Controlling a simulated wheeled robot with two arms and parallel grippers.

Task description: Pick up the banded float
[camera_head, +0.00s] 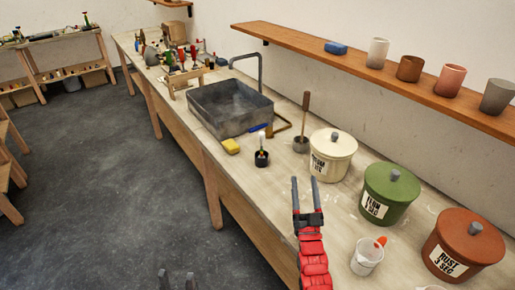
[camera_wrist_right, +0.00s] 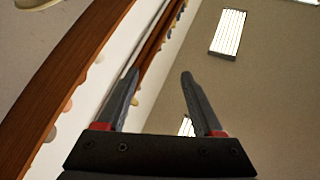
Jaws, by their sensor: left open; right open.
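A small upright thing with white, red and green bands (camera_head: 262,139), perhaps the banded float, stands in a dark cup (camera_head: 261,158) on the bench, in front of the sink. At this size I cannot be sure what it is. My right gripper (camera_head: 305,182) is open and empty, fingers pointing up, nearer than the dark cup and apart from it. In the right wrist view its fingers (camera_wrist_right: 160,74) are spread with nothing between them. My left gripper (camera_head: 177,274) is at the bottom edge over the floor, open, only its fingertips showing.
Cream (camera_head: 329,164), green (camera_head: 378,208) and rust (camera_head: 447,266) lidded crocks line the bench's right. A white beaker with an orange-tipped item (camera_head: 367,262) stands in front. A yellow sponge (camera_head: 231,146) lies by the sink (camera_head: 207,118). A shelf (camera_head: 345,62) with cups overhangs behind.

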